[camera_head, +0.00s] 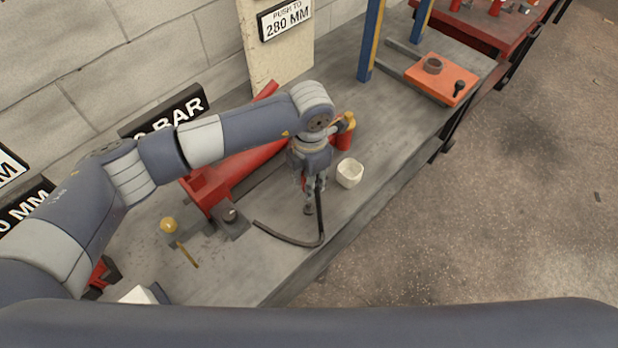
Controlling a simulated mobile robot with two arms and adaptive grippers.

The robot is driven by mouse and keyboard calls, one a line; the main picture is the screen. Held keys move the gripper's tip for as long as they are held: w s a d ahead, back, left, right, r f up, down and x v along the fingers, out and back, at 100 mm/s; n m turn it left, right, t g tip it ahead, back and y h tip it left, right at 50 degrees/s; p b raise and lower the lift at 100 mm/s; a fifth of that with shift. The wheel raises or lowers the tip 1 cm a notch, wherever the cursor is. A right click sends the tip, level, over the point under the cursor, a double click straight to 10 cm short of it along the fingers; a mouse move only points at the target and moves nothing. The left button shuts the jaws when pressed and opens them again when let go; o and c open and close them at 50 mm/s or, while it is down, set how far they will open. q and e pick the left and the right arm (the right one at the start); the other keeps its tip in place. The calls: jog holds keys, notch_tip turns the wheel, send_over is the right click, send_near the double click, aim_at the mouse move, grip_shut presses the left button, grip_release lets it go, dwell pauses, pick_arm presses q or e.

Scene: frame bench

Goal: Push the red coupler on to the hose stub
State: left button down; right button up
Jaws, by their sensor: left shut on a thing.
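My left gripper (310,199) is over the middle of the bench, pointing down. It is shut at the upper end of a black hose (322,222). The hose drops from the fingers, bends near the bench's front edge and runs left along the top. I cannot tell which part is the hose stub. A red beam (208,188) lies behind the hose, with a grey block and dark round fitting (231,215) at its near end. My right gripper is not in view.
A white cup (350,173) stands right of the gripper, with a red and yellow canister (344,137) behind it. A yellow-knobbed tool (169,225) lies left. An orange plate (436,77) with a grey ring lies far right. The bench (395,120) is clear between cup and plate.

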pick_arm(q)
jog(key=shift+b, duration=0.35)
jog(key=shift+f, duration=0.3)
jog(key=b, duration=0.5)
send_over(309, 204)
notch_tip(309, 204, down, 5)
jog(key=shift+f, duration=0.1)
jog(key=shift+b, duration=0.35)
jog(key=shift+b, duration=0.55)
dwell(1.2)
jog(key=shift+f+b, duration=1.95)
jog(key=shift+f, duration=0.1)
jog(key=c, duration=1.2)
grip_release()
